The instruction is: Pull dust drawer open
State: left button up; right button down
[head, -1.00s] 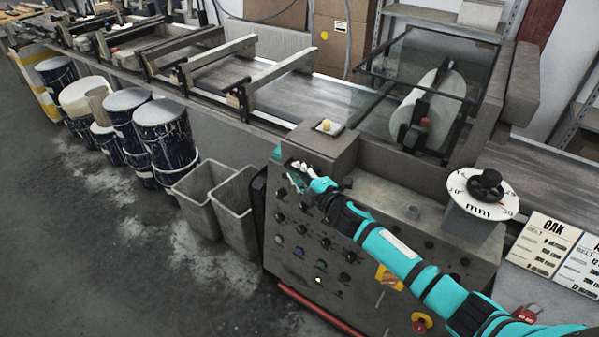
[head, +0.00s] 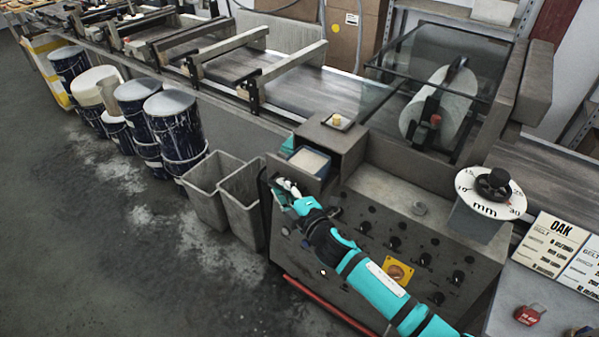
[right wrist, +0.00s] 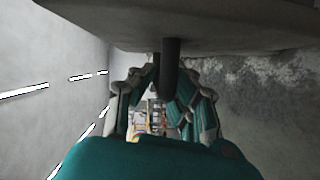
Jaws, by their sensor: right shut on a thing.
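The dust drawer (head: 312,160) sticks out of the upper left of the grey control cabinet, under a raised box. Its top is open and shows pale contents inside. My right gripper (head: 284,190) is at the drawer's front, below the open top. In the right wrist view my right gripper (right wrist: 165,95) has its fingers closed around a dark handle post (right wrist: 170,62). The post hangs beneath a broad grey surface at the top of that view. The fingers hide part of the post. My left gripper does not show.
Two grey bins (head: 240,200) stand left of the cabinet. Dark-blue splashed drums (head: 175,125) stand farther left. The conveyor (head: 300,90) runs behind. A dial marked mm (head: 490,195) and a red padlock (head: 530,315) are at right. The floor at lower left is clear.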

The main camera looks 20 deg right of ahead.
jog(key=shift+s+a, duration=0.55)
jog(key=shift+a, duration=0.1)
jog(key=c, duration=1.4)
grip_release()
jog(key=v, duration=1.2)
jog(key=shift+f, duration=0.1)
